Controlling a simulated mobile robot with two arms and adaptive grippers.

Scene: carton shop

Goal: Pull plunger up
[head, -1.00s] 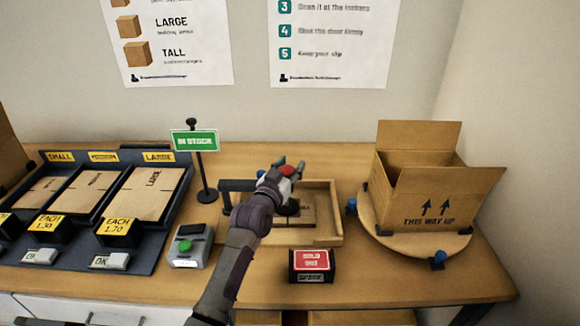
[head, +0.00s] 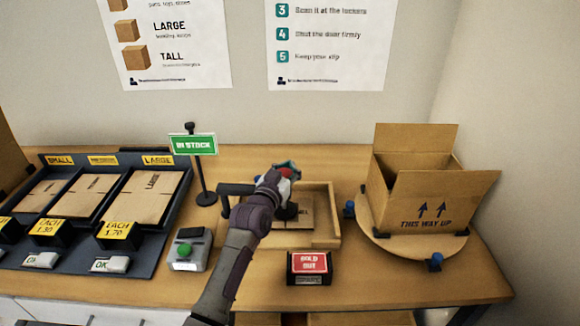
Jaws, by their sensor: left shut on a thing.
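My left gripper (head: 284,176) is over the wooden tray (head: 328,222) in the middle of the table, shut on the plunger (head: 286,172). A red part of the plunger shows at the fingers, and its dark base shows just below them. My gripper and wrist hide most of it. A flat brown carton (head: 305,212) lies in the tray under it. I cannot tell whether the plunger touches the carton. My right gripper is not in view.
An open carton (head: 425,205) stands on a round turntable (head: 400,241) at right. A red sold-out sign (head: 309,262) stands in front of the tray. A grey device with a green button (head: 185,249), an in-stock sign (head: 193,145) and a rack of flat cartons (head: 152,193) are at left.

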